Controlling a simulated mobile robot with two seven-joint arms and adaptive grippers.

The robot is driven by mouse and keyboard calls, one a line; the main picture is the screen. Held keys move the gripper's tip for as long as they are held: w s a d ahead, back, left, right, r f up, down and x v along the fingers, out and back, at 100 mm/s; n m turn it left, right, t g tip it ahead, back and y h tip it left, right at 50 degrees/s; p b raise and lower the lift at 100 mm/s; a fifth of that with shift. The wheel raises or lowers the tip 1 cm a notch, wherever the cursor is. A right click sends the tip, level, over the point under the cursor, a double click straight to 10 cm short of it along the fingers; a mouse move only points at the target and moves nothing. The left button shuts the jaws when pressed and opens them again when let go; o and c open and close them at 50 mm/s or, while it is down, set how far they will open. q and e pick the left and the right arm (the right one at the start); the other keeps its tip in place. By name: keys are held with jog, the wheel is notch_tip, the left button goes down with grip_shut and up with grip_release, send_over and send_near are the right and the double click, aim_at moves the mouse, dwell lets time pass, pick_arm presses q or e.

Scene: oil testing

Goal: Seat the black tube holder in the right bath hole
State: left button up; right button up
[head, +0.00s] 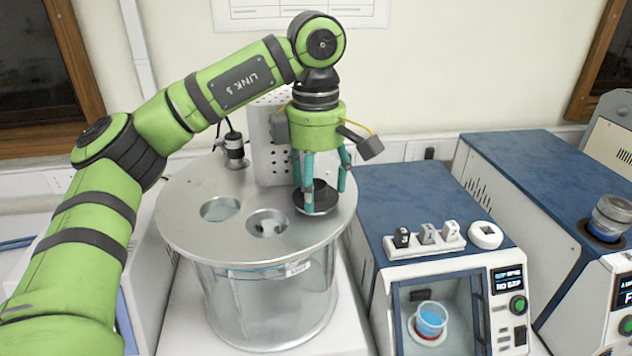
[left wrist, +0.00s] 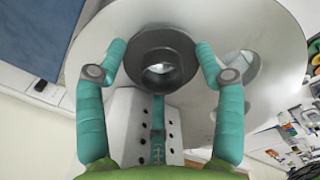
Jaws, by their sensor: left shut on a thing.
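The round metal bath (head: 180,225) has a flat lid with a left hole (head: 220,209) and a middle hole (head: 267,223). The black tube holder (head: 322,199) is at the right part of the lid; its flange hides any hole beneath it. My left gripper (head: 320,190) points down and is shut on the holder. In the left wrist view the fingertips (left wrist: 160,48) lie on both sides of the holder's dark ring (left wrist: 150,42), with a light patch showing through its centre. I cannot tell whether the holder is fully down in a hole or slightly above the lid. My right gripper is out of view.
A perforated metal housing (head: 268,150) stands behind the lid, close to my gripper. A dark fitting (head: 234,147) stands at the lid's back. A blue-topped machine (head: 420,200) with a small white rack (head: 425,241) is to the right. The lid's front is clear.

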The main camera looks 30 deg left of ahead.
pick_arm(q)
jog(key=shift+f+b, duration=0.35)
jog(key=shift+f, duration=0.15)
jog(key=o, duration=0.9)
jog(key=shift+c, duration=0.2)
notch_tip(320, 180, up, 11)
jog(key=p, duration=0.4)
jog(key=shift+p, duration=0.4)
